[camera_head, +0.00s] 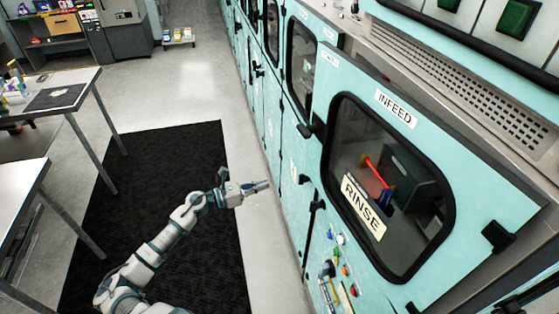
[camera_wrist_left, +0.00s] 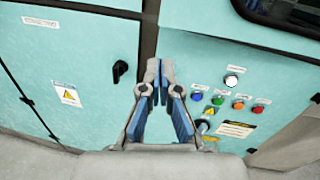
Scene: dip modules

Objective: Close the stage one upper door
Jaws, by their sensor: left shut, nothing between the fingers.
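A teal door labelled INFEED (camera_head: 395,108), with a black-framed window and a RINSE sign, fills the right of the head view. I cannot tell whether it is ajar or which door is the stage one upper door. More windowed upper doors (camera_head: 302,62) recede along the row beyond it. My left gripper (camera_head: 264,186) is shut and empty over the floor, left of the machine front and apart from it. In the left wrist view its fingers (camera_wrist_left: 160,72) point toward a teal lower panel (camera_wrist_left: 75,50) with a black latch (camera_wrist_left: 120,71). My right gripper is out of view.
A panel of coloured buttons (camera_wrist_left: 230,100) lies right of the fingers; it also shows below the INFEED door (camera_head: 340,268). Black latches (camera_head: 497,236) stick out from the machine. A black mat (camera_head: 160,160) covers the floor, with tables (camera_head: 60,88) at the left.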

